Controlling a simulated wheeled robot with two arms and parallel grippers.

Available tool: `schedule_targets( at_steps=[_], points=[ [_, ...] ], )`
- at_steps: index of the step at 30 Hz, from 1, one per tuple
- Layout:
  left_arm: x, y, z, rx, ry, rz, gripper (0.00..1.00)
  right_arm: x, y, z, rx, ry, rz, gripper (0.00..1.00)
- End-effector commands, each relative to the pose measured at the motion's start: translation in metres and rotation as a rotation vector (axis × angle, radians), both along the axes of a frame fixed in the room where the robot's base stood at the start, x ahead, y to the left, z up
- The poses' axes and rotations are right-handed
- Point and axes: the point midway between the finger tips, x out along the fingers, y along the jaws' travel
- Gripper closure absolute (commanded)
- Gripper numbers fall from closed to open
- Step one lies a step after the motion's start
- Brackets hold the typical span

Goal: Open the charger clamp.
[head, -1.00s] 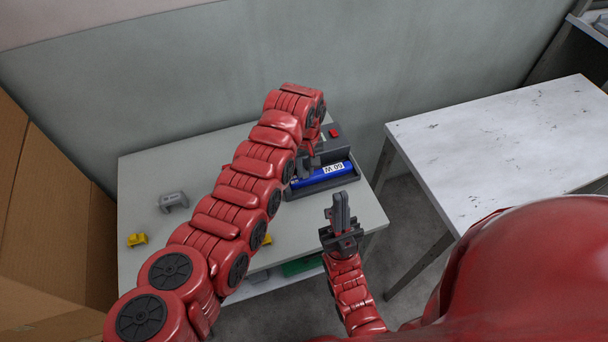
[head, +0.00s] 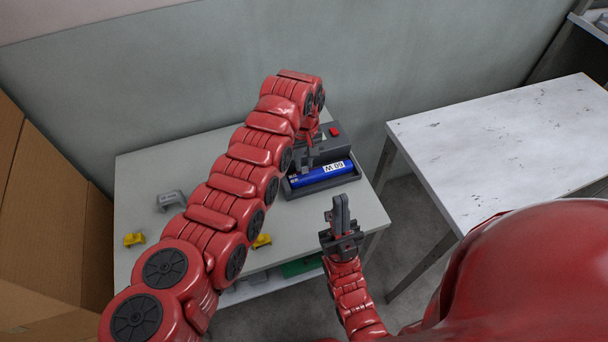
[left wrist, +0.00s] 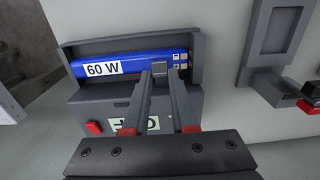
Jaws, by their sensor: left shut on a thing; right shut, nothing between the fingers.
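The grey charger (head: 347,180) sits at the right end of the grey table. A blue battery labelled 60 W (head: 322,175) lies in its tray; it also shows in the left wrist view (left wrist: 125,65). A small grey clamp block (left wrist: 158,70) is at the battery's near edge. My left gripper (head: 305,166) is over the charger. In the left wrist view its fingertips (left wrist: 160,77) are shut on the clamp block. How far the clamp is opened I cannot tell.
A red button (head: 335,131) is on the charger body. A grey part (head: 171,200) and yellow pieces (head: 134,239) lie on the table (head: 150,175). A grey frame-shaped fixture (left wrist: 273,40) stands beside the charger. A white table (head: 500,150) is at the right.

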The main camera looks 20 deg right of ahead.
Motion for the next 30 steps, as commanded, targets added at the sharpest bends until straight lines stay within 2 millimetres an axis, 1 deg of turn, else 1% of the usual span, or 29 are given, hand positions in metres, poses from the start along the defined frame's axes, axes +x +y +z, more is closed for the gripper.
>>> schedule_targets(
  at_steps=[1,13,19,23,30],
  points=[
    [0.003,0.000,0.000,-0.001,-0.005,0.002,0.93,0.000,0.000,-0.004,0.000,0.000,0.000,1.00],
    [0.003,0.000,0.002,0.000,-0.002,0.001,0.93,0.000,0.000,-0.006,0.000,0.000,0.000,1.00],
    [0.006,0.001,0.001,0.003,-0.001,0.001,0.93,0.000,0.000,-0.016,0.000,0.000,0.000,1.00],
    [0.009,0.001,0.004,0.000,-0.003,0.001,0.93,0.000,0.000,-0.021,0.000,0.000,0.000,1.00],
    [0.009,0.000,0.007,-0.001,-0.002,0.001,0.93,0.000,0.000,-0.021,0.000,0.000,0.000,1.00]
  ],
)
